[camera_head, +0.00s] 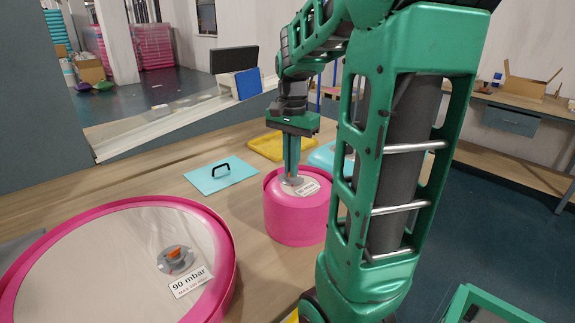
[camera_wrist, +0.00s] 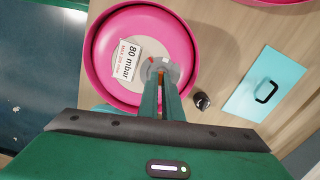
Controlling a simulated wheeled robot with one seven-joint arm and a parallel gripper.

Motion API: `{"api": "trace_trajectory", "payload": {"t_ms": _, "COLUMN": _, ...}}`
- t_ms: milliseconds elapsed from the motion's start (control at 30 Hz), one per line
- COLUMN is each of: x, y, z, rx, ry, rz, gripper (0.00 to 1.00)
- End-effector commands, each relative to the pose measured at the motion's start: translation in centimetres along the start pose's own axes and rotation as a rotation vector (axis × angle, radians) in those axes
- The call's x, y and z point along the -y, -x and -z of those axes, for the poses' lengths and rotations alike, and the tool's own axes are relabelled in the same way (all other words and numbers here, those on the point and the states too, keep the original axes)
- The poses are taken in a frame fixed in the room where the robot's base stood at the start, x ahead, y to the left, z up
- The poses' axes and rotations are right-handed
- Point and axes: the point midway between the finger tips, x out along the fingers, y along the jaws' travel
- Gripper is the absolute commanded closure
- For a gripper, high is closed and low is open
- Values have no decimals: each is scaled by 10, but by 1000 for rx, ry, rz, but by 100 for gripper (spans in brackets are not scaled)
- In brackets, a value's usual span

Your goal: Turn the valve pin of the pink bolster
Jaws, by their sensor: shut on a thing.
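The pink bolster (camera_head: 296,220) stands on the wooden table, a short upright pink cylinder with a pale top and an 80 mbar label. In the wrist view the bolster's pink rim (camera_wrist: 100,55) is seen from above. Its grey valve (camera_wrist: 151,64) has an orange valve pin (camera_wrist: 160,71). My gripper (camera_head: 291,176) points straight down onto the valve. In the wrist view my gripper (camera_wrist: 161,80) has its fingers close together on the pin, which they mostly hide.
A larger pink inflatable (camera_head: 100,245) with a 90 mbar label and its own orange-pinned valve lies at the left front. A turquoise panel with a black handle (camera_head: 221,173) and a yellow tray (camera_head: 262,150) lie behind. A small black part (camera_wrist: 202,101) sits beside the bolster.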

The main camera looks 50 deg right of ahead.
Motion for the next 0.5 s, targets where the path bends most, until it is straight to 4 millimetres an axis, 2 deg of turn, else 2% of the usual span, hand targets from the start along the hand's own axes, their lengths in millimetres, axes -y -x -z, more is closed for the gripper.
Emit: {"api": "trace_trajectory", "payload": {"t_ms": 500, "x": 0, "y": 0, "z": 0, "rx": -1, "ry": -94, "rz": 1, "gripper": 100}}
